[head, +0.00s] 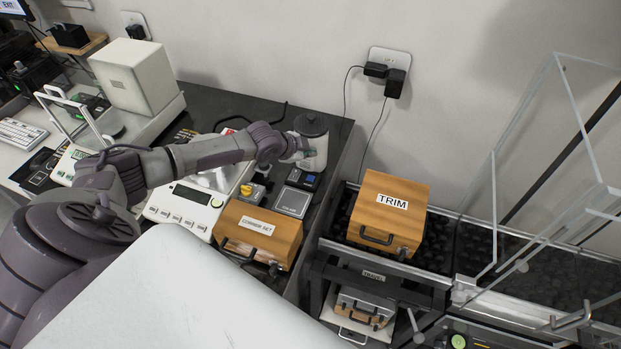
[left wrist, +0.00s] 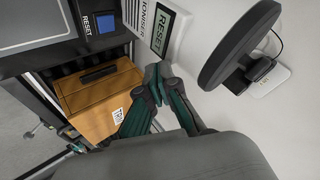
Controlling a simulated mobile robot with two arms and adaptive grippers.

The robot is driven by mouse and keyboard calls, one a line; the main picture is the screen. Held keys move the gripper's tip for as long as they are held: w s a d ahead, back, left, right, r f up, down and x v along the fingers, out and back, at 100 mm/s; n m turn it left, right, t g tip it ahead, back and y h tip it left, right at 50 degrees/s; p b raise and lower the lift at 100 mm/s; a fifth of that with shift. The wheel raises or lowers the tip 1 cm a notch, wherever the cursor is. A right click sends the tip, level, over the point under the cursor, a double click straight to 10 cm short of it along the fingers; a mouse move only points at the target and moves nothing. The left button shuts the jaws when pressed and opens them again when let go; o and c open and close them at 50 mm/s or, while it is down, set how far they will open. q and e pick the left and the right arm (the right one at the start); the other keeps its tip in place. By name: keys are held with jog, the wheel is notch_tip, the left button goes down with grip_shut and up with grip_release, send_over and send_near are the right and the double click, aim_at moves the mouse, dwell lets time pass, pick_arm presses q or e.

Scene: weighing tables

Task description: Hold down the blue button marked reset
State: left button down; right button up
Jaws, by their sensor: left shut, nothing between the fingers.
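The blue button marked RESET (left wrist: 105,22) shows at the upper left of the left wrist view, on a dark housing. In the head view a small blue button (head: 309,179) sits on the dark bench, just in front of the white canister. My left gripper (head: 306,151) is shut and empty beside the canister, above and behind the button. In the left wrist view its closed fingertips (left wrist: 158,75) point towards the canister's printed side, apart from the button. My right gripper is not in view.
The white canister (head: 316,152) has a black lid and an IONISER RESET label. A grey square plate (head: 292,202), a yellow-topped switch (head: 250,190) and the wooden CORNER SET box (head: 258,232) stand close by. The wooden TRIM box (head: 388,215) is to the right.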

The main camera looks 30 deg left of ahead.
pick_arm(q)
jog(key=b, duration=0.6)
send_over(309, 179)
notch_tip(309, 179, down, 7)
jog(key=shift+d, duration=0.1)
jog(key=shift+f+b, duration=0.35)
jog(key=shift+f, duration=0.35)
dwell(0.4)
jog(key=shift+f, duration=0.4)
jog(key=shift+f+b, duration=0.4)
jog(key=shift+b, duration=0.15)
dwell(1.3)
dwell(1.7)
jog(key=shift+r+p, duration=0.75)
jog(key=shift+r, duration=0.1)
